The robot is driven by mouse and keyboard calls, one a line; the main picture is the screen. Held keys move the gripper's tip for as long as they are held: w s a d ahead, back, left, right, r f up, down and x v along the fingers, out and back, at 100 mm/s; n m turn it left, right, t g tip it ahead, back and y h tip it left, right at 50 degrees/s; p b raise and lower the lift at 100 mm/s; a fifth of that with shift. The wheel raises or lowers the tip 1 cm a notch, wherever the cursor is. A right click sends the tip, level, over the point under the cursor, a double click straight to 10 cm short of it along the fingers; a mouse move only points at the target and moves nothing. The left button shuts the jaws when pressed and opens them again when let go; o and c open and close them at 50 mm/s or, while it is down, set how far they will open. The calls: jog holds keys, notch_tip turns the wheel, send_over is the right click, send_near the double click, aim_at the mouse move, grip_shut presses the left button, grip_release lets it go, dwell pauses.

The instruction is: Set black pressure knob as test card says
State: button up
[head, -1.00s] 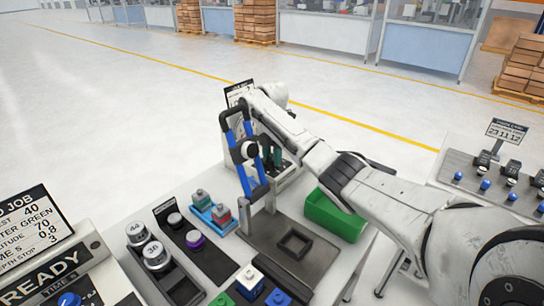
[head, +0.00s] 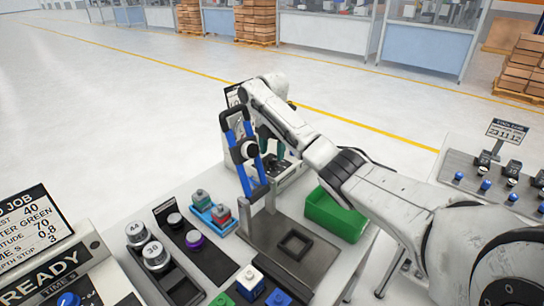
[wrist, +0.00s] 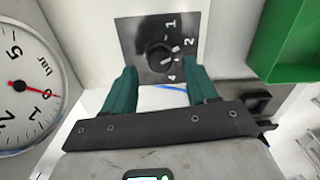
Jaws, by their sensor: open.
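The black pressure knob (wrist: 159,57) sits on a dark square plate (wrist: 139,32) with the numbers 1, 2 and 4 legible around it. My gripper (wrist: 162,72) is open in the wrist view. Its two teal fingers stand to either side of the knob, lower in the picture; I cannot tell whether they touch it. A round gauge (wrist: 20,112) marked bar, with a red needle, is at the left.
A green bin (head: 335,216) stands right of the gripper, also at the wrist view's upper right (wrist: 290,40). The press with blue handles (head: 243,150) stands close in front. A job board (head: 35,225) is at left, another sign (head: 506,130) at right.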

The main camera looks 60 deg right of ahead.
aim_at(272, 159)
notch_tip(272, 159, up, 8)
jog(key=p, duration=0.1)
